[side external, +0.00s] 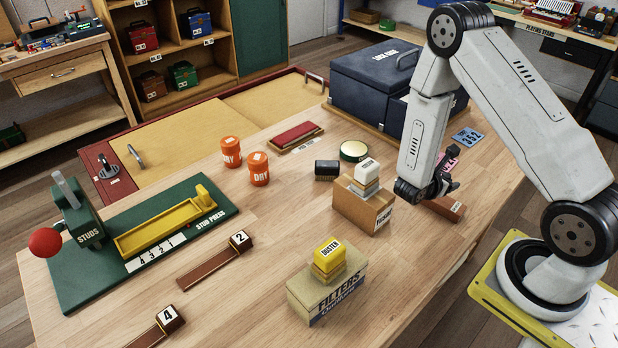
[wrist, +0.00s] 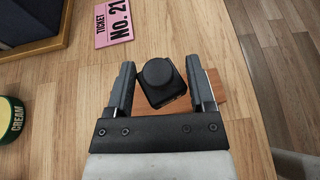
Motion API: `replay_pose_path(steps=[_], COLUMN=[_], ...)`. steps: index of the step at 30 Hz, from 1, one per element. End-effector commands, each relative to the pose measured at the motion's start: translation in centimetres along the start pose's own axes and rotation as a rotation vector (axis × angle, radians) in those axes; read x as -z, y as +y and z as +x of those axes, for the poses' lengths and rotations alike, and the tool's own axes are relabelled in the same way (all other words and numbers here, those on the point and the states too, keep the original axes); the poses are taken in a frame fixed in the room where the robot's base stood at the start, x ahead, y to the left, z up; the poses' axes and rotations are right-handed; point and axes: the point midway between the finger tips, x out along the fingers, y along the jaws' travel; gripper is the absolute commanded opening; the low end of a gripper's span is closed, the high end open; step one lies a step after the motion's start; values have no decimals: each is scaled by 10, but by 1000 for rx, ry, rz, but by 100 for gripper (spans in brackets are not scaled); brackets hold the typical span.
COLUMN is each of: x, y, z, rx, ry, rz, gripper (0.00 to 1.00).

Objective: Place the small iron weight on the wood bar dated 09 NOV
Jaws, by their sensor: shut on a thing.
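My gripper (wrist: 160,84) is shut on a small black weight (wrist: 160,80) with a round knob on top, which I take for the iron weight. The weight sits a little turned between the two fingers. A reddish-brown wood bar (wrist: 216,86) shows behind and below it, partly hidden by the weight and the right finger. In the side external view my gripper (side external: 440,188) is just above this wood bar (side external: 440,207), near the table's right edge. The bar's label is not readable, and I cannot tell whether the weight touches it.
A cardboard box (side external: 362,212) with stacked blocks stands left of my gripper. A CREAM tin (side external: 353,151), a dark block (side external: 327,170) and a navy case (side external: 375,85) are near. A pink ticket (wrist: 114,25) lies beyond the gripper. Bars marked 2 (side external: 210,265) and 4 (side external: 155,332) lie front left.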

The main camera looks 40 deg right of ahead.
Motion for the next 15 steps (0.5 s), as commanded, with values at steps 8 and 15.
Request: replay_pose_path(steps=[8, 15], x=[15, 31], y=[0, 0], z=[6, 13], rx=[0, 0], ry=[0, -1], rz=[-3, -1], gripper=[0, 0])
